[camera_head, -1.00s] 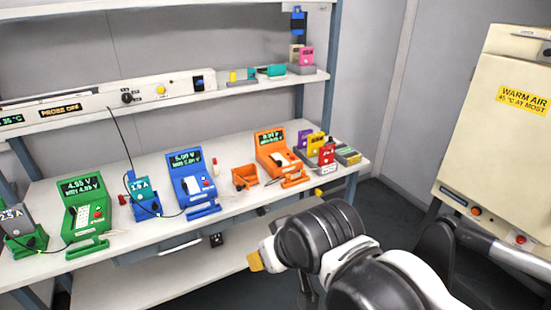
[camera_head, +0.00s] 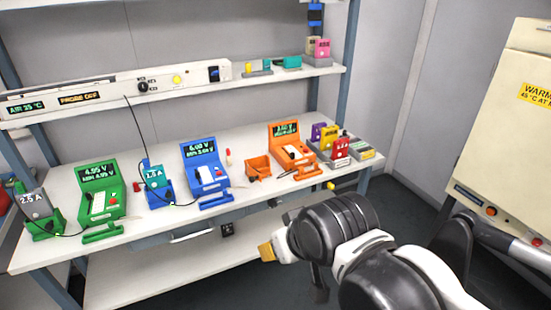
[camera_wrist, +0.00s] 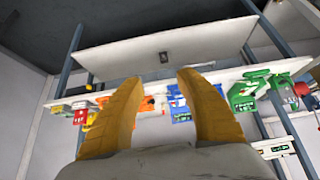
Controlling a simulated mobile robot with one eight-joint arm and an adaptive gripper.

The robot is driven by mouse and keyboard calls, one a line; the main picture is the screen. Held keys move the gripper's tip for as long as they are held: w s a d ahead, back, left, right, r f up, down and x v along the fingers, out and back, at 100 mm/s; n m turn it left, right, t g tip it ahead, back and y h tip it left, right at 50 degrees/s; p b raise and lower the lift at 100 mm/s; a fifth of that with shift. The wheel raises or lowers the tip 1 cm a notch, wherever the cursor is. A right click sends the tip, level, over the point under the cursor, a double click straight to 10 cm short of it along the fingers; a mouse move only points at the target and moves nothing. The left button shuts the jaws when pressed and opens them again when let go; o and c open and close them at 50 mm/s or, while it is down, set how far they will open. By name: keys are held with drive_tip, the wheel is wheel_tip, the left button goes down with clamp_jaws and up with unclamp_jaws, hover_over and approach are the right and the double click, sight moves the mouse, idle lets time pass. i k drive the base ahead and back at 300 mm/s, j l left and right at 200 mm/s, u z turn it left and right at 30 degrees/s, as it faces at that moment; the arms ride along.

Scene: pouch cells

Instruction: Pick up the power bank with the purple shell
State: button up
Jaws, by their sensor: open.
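The purple power bank (camera_head: 317,131) stands upright at the right end of the workbench, in a small group with a yellow one (camera_head: 328,136) and a red one (camera_head: 341,147). Its lower part is partly hidden by the things in front. In the wrist view I cannot clearly make it out. My gripper (camera_head: 267,252) is in front of the bench, well apart from the power banks, with only its yellowish tip showing. In the wrist view my gripper (camera_wrist: 163,76) has its two fingers spread and empty, with the bench seen upside down beyond.
Green (camera_head: 99,192), blue (camera_head: 205,174) and orange (camera_head: 290,145) testers stand along the bench (camera_head: 243,186). An orange bin (camera_head: 258,167) sits left of the orange tester. A pink block (camera_head: 319,48) is on the shelf above. A cream warm-air cabinet (camera_head: 510,130) stands at right.

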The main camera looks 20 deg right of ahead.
sight(316, 129)
drive_tip(key=i+l+z, duration=0.15)
drive_tip(key=i+z, duration=0.7)
drive_tip(key=i+j+z, duration=0.2)
drive_tip(key=i+z, duration=0.25)
drive_tip(key=i+j+z, duration=0.45)
drive_tip(key=i+l, duration=0.05)
drive_tip(key=l, duration=0.05)
